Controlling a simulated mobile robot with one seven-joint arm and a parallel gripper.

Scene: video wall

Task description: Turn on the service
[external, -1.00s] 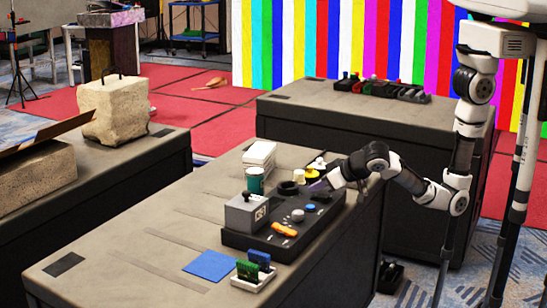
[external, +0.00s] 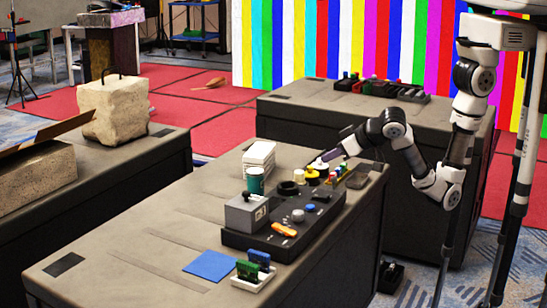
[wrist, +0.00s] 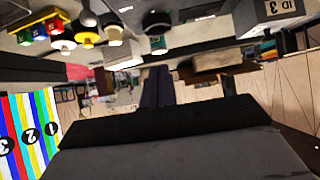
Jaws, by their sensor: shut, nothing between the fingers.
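A black control panel (external: 262,239) lies on the near table. It carries a blue button (external: 310,207), a pale round knob (external: 298,215), an orange handle (external: 284,230) and a black ring-like knob (external: 288,188). A grey box (external: 240,215) with a dark lever on top stands at the panel's left end. Its "ID 3" label shows upside down in the wrist view (wrist: 285,8). Nothing visible is marked as the service. My gripper (external: 327,156) is shut and empty, raised above the table behind the panel. Its dark fingers also show in the wrist view (wrist: 157,87).
Yellow and white round pieces (external: 312,177) stand behind the panel, below my gripper. A green cup (external: 255,181) and a white stack (external: 259,156) are left of them. A blue sheet (external: 209,265) and a small white tray (external: 250,283) lie at the front. The table's left part is mostly clear.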

